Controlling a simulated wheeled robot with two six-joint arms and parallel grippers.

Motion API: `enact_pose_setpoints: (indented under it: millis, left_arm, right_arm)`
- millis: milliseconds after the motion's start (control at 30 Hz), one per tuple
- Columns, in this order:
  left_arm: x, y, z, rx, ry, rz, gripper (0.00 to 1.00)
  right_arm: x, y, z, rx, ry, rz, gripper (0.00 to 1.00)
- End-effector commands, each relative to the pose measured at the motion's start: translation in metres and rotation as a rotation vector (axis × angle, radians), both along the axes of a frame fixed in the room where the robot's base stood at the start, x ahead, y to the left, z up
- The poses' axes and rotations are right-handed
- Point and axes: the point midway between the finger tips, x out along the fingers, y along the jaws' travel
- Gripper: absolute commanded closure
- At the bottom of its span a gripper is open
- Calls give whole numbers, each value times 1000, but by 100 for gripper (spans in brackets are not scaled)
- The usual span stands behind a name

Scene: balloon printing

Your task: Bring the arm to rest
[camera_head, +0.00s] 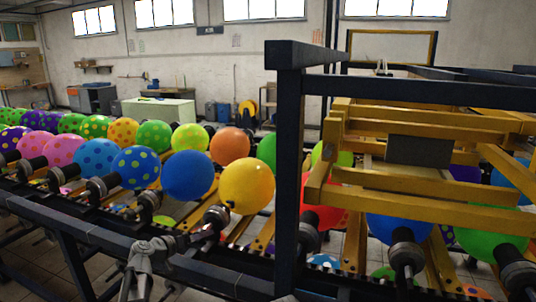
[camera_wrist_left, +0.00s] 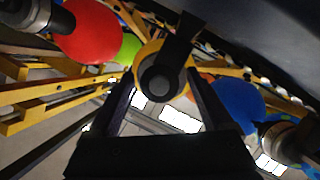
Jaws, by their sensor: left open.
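My left arm comes in low at the left of the head view, its grey wrist below the conveyor's front rail. My left gripper (camera_head: 205,232) is by the dark round holder (camera_head: 217,217) of the yellow balloon (camera_head: 247,185). In the left wrist view the two dark fingers of the gripper (camera_wrist_left: 161,82) stand apart. The holder's round end (camera_wrist_left: 158,84) shows between them, with the yellow balloon behind it. I cannot tell whether the fingers touch the holder. My right gripper is not in view.
A dark conveyor rail (camera_head: 225,277) runs across the front, carrying several balloons on holders. A blue balloon (camera_head: 188,175) is left of the yellow one. A dark frame post (camera_head: 287,165) and yellow printing frame (camera_head: 425,185) stand to the right. A pale green cabinet (camera_head: 158,112) stands behind.

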Motion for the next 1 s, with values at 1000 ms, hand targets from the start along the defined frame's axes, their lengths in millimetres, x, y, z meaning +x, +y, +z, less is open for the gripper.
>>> enact_pose_setpoints:
  millis: [1000]
  left_arm:
    - [2, -8, 4, 346, -116, -15, 16]
  right_arm:
    - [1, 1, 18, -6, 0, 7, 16]
